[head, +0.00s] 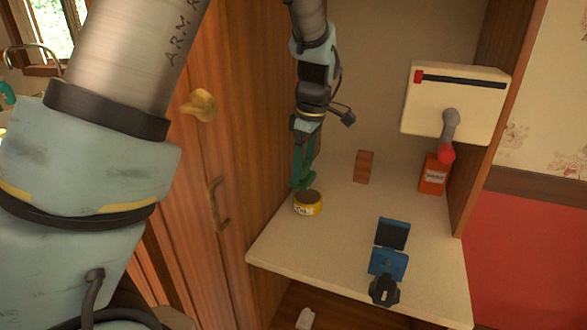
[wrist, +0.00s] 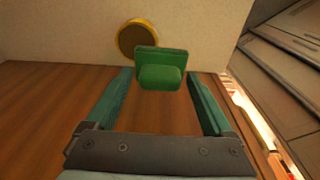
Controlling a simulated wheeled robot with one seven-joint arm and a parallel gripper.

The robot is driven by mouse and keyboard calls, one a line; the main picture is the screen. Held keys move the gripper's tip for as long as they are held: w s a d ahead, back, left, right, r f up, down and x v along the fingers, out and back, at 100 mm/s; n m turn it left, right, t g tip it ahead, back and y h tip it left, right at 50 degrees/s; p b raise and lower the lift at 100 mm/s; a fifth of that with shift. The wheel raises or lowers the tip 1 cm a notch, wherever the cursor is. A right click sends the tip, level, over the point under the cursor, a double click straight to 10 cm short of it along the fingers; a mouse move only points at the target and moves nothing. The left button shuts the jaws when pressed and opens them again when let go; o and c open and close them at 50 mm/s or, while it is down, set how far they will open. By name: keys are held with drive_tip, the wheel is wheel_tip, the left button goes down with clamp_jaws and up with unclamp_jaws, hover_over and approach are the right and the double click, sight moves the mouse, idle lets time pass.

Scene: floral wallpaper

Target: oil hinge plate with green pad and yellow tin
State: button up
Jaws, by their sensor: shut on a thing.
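My gripper (head: 302,180) points down at the left part of the shelf and is shut on the green pad (wrist: 160,68), which sits between the fingertips in the wrist view. The yellow tin (head: 307,209) stands open on the shelf just below the fingertips. In the wrist view the tin (wrist: 122,43) shows its yellow rim and dark inside, just beyond the pad. I cannot tell whether pad and tin touch.
A wooden block (head: 364,167) and an orange container (head: 433,176) stand at the back of the shelf (head: 340,240). A white box (head: 455,100) with a red-tipped lever is above at right. A wooden door with a handle (head: 218,205) borders the left. The shelf's middle is clear.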

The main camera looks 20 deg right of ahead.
drive_tip(key=shift+w+d+f+b, duration=0.5)
drive_tip(key=shift+w+f, duration=0.05)
drive_tip(key=shift+f, duration=0.45)
drive_tip(key=shift+w+d+f+b, duration=0.5)
drive_tip(key=shift+w+f+b, duration=0.1)
drive_tip(key=shift+f, duration=0.45)
drive_tip(key=shift+w+d+f+b, duration=0.45)
drive_tip(key=shift+w+d+f, duration=0.1)
drive_tip(key=shift+f, duration=0.45)
drive_tip(key=shift+a+f, duration=0.1)
drive_tip(key=shift+f, duration=0.5)
drive_tip(key=shift+r, duration=0.1)
wheel_tip(320, 180, up, 7)
drive_tip(key=p, duration=0.4)
drive_tip(key=shift+p, duration=0.4)
drive_tip(key=shift+s, duration=0.1)
idle(0.8)
